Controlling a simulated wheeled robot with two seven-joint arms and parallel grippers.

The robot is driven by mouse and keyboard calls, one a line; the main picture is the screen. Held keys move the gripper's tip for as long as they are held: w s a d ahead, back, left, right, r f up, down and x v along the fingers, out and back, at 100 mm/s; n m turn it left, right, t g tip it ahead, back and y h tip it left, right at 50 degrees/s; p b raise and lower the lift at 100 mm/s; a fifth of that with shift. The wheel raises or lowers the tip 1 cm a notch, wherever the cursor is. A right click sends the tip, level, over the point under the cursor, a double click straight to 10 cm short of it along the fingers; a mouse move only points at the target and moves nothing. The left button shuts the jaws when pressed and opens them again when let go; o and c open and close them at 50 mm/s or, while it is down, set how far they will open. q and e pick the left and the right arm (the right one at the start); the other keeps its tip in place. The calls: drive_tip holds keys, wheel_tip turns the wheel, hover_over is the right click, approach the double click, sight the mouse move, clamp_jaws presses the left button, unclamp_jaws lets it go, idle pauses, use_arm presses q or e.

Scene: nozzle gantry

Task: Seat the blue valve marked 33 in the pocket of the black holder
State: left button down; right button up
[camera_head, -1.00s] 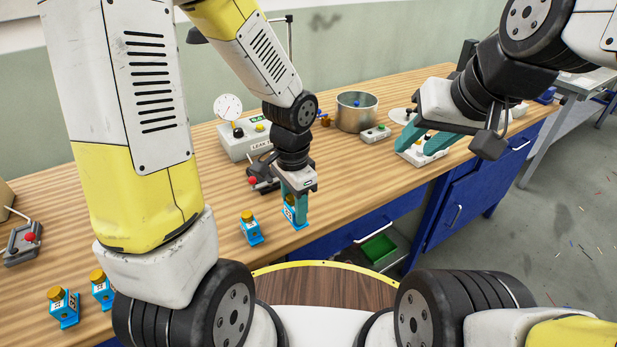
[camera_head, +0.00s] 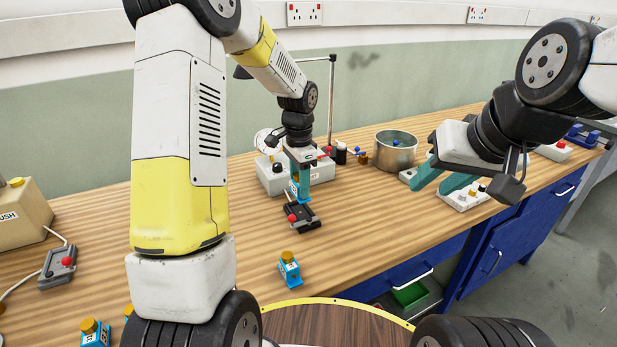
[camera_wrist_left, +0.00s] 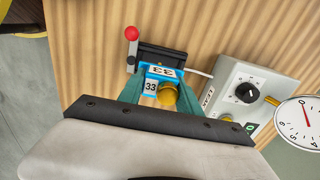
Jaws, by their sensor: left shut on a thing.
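My left gripper (camera_head: 300,178) is shut on the blue valve (camera_head: 294,190), which has a brass top. The left wrist view shows the valve (camera_wrist_left: 159,78) between the green fingers (camera_wrist_left: 158,92), with 33 on its labels. The black holder (camera_head: 303,218), with a red-knobbed lever, lies on the table just below and in front of the valve. In the left wrist view the holder (camera_wrist_left: 160,56) is right beside the valve; its pocket is hidden, and I cannot tell whether they touch. My right gripper (camera_head: 440,188) is open and empty over the right side of the table.
A grey tester box (camera_head: 272,176) with a dial stands behind the holder. A metal pot (camera_head: 395,150) is at right. Bare table lies left of the holder.

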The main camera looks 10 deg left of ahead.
use_arm(q)
drive_tip(key=shift+f, duration=2.1)
drive_tip(key=shift+f, duration=0.9)
drive_tip(key=c, duration=0.7)
unclamp_jaws()
drive_tip(key=shift+c, duration=0.2)
drive_tip(key=shift+r, duration=0.1)
drive_tip(key=shift+r, duration=3.45)
